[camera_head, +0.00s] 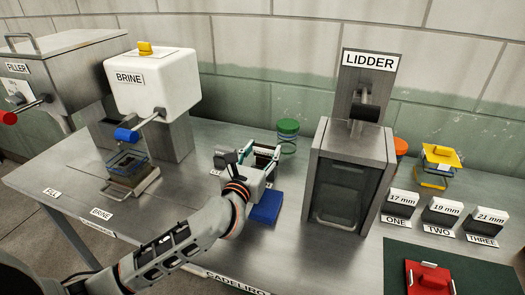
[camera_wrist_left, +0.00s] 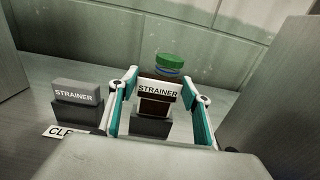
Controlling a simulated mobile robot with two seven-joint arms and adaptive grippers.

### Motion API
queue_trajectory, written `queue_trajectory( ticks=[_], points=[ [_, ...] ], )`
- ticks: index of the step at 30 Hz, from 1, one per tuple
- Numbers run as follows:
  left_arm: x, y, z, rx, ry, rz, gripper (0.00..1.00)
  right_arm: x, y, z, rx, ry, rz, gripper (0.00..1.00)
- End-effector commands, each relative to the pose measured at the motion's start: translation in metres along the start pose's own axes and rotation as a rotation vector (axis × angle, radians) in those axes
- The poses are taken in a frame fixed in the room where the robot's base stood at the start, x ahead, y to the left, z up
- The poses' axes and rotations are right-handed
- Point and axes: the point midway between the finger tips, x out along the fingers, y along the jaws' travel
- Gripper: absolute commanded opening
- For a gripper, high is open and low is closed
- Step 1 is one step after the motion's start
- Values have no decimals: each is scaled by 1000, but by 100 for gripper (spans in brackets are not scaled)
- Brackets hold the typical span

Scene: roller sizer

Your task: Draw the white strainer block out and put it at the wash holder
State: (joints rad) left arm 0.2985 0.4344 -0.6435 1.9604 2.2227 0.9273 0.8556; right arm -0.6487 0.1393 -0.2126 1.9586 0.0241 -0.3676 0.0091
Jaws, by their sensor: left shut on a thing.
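The white strainer block (camera_wrist_left: 158,90) sits between the two fingers of my left gripper (camera_wrist_left: 165,82) in the left wrist view, its "STRAINER" face toward me. My left gripper (camera_head: 262,158) is shut on it. A dark grey holder (camera_wrist_left: 152,126) is directly below the block; I cannot tell whether they touch. In the head view my gripper hides the block. A grey block (camera_wrist_left: 77,90) also marked "STRAINER" sits on a dark holder to the left, behind a partly hidden "CLE" label (camera_wrist_left: 62,131). No label reading wash is legible. My right gripper is out of view.
A green-lidded jar (camera_head: 288,130) stands behind my left gripper. The LIDDER machine (camera_head: 350,150) is close on the right and the white BRINE machine (camera_head: 150,85) on the left. A blue block (camera_head: 266,208) lies in front of the gripper. The table between BRINE and my gripper is mostly clear.

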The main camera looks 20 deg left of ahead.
Motion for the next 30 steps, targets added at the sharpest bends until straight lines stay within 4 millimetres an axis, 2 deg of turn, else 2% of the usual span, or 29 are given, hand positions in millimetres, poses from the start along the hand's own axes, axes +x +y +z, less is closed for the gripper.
queue_trajectory(
  ticks=[30],
  points=[
    [0, 0, -24, 1, -1, 0, 26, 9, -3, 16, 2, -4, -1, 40]
  ],
)
